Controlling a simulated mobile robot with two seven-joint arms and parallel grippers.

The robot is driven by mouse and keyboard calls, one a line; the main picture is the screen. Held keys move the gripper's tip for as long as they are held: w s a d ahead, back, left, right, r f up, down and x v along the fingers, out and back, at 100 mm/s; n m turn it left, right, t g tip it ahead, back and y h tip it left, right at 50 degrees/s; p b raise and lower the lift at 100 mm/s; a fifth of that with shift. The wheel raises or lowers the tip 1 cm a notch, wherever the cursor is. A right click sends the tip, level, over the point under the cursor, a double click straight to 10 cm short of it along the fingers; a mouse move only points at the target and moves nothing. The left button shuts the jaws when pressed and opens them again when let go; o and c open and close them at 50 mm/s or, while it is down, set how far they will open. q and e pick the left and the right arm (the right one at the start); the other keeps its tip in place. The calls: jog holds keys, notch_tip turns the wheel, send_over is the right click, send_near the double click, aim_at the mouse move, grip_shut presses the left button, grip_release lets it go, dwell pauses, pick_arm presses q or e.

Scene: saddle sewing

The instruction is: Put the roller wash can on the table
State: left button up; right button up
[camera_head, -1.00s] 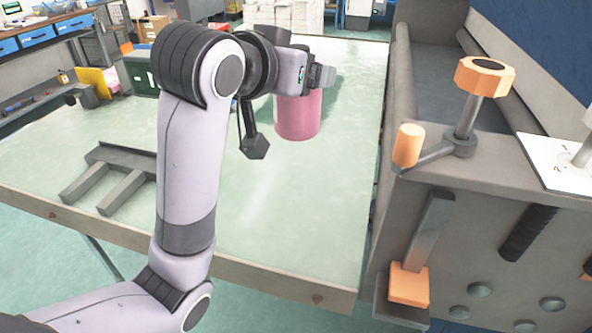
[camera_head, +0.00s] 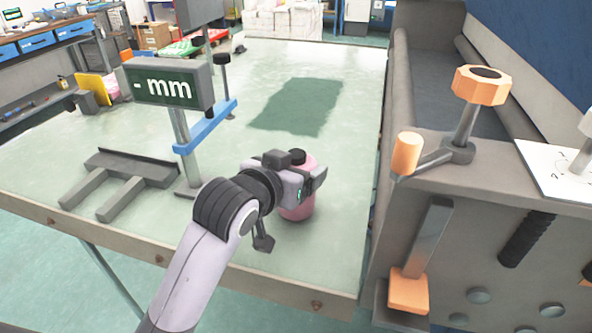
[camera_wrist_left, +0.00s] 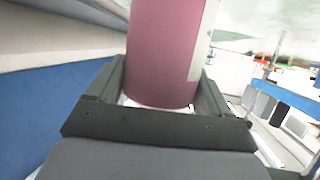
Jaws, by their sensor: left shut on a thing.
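The roller wash can is a pink can with a dark cap (camera_head: 298,208). It is upright at the near right part of the table (camera_head: 340,150). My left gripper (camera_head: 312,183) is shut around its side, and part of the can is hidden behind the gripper. In the left wrist view the pink can (camera_wrist_left: 163,55) stands between the two fingers, with a pale label edge at its right. I cannot tell whether its base touches the table. My right gripper is in neither view.
A measuring stand with a "mm" display (camera_head: 170,85) and a grey fork-shaped bracket (camera_head: 120,180) are to the left. A dark green patch (camera_head: 297,105) lies farther back. A grey machine with orange knobs (camera_head: 482,80) borders the table's right side.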

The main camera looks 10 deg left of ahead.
pick_arm(q)
jog(key=shift+f, duration=0.3)
jog(key=shift+f, duration=0.1)
